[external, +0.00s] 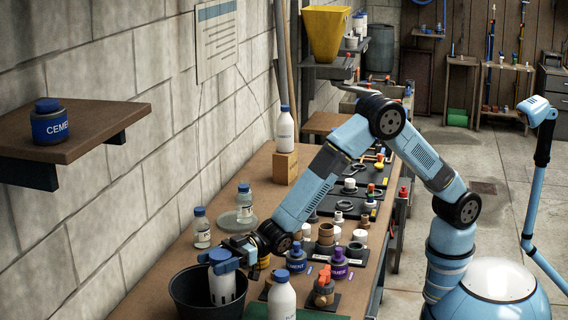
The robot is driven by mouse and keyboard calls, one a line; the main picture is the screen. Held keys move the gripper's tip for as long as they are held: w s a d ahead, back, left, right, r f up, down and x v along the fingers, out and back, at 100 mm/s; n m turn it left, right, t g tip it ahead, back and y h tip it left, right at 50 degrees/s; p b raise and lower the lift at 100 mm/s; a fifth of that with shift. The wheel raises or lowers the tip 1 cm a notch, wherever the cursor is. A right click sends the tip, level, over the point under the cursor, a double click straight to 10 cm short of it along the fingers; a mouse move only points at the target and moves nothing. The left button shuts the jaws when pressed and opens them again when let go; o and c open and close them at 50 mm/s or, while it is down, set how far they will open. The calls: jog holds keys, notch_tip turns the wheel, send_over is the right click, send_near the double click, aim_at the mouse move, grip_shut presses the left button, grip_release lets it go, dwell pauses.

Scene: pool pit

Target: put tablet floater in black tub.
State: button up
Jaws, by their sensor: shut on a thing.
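The black tub (185,308) stands at the front left of the brown bench, near the block wall. The tablet floater (222,288), a white body with dark slots and a blue top, is upright at the tub's right side, with its lower part inside the rim. My gripper (224,262) is shut on the floater near its blue top, with my arm reaching in from the right. I cannot tell whether the floater touches the tub's bottom.
A white bottle with a blue cap (282,300) stands close to the right of the tub. Small jars (296,260) and fittings crowd the bench further right. Clear bottles (202,230) stand behind the tub. A shelf (85,135) with a cement jar (49,125) juts from the wall.

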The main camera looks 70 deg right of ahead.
aim_at(222, 255)
jog(key=shift+f, duration=1.8)
jog(key=o, duration=1.5)
jog(key=v, duration=0.2)
jog(key=shift+s+d, duration=0.1)
jog(key=shift+d, duration=0.15)
notch_tip(222, 255, up, 5)
jog(key=shift+s+d+r, duration=0.15)
jog(key=shift+r, duration=0.9)
